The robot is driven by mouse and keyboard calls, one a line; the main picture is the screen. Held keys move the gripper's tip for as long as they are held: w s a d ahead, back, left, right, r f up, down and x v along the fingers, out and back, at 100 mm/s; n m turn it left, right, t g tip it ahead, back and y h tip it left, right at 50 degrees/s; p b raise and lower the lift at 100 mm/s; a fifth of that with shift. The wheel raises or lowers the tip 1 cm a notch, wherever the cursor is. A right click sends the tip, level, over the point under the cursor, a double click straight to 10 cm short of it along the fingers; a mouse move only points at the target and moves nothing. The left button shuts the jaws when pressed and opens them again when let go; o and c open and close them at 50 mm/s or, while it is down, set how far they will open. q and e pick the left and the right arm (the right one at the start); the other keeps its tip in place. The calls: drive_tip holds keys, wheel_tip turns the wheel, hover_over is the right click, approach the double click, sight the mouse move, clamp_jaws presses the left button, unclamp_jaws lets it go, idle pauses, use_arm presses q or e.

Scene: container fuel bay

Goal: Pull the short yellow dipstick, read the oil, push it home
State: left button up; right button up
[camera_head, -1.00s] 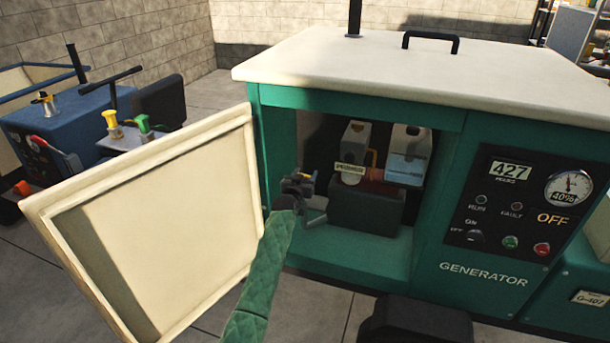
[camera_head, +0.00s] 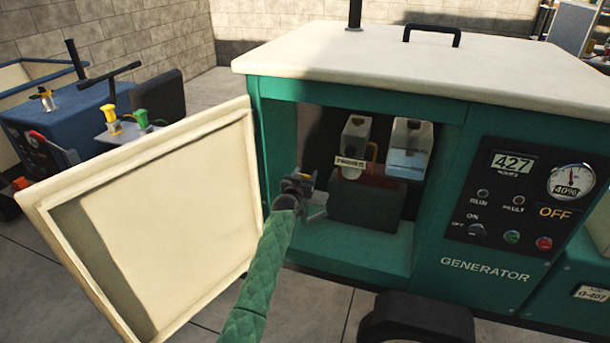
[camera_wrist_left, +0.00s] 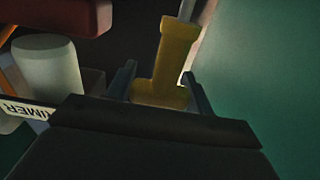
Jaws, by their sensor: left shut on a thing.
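My left gripper (camera_head: 300,183) is inside the open bay of the green generator, at the left of the engine parts. In the left wrist view its fingers (camera_wrist_left: 165,90) are shut on the yellow dipstick handle (camera_wrist_left: 176,55), which has a wider foot between the fingers. A thin grey rod (camera_wrist_left: 187,9) runs from the handle out of the top of that view, so its far end is hidden. I cannot tell how far the rod is in its tube, and no oil mark is visible. In the head view the gripper hides most of the dipstick. My right gripper is not in view.
The open cream door (camera_head: 160,225) stands left of my arm. A white bottle (camera_head: 356,135), a bluish container (camera_head: 408,150) and a dark block (camera_head: 365,206) sit in the bay. The PRIMER label (camera_wrist_left: 25,112) is close to the gripper. The control panel (camera_head: 520,195) is at the right.

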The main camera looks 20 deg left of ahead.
use_arm(q)
drive_tip(key=shift+f+b, duration=0.3)
drive_tip(key=shift+f, duration=0.35)
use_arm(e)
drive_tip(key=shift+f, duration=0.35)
use_arm(q)
drive_tip(key=o, duration=1.1)
drive_tip(key=shift+c, duration=0.2)
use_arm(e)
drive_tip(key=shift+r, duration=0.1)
use_arm(q)
drive_tip(key=s+b, duration=0.1)
drive_tip(key=s, duration=0.6)
drive_tip(key=shift+s+a, duration=0.15)
drive_tip(key=shift+s, duration=0.25)
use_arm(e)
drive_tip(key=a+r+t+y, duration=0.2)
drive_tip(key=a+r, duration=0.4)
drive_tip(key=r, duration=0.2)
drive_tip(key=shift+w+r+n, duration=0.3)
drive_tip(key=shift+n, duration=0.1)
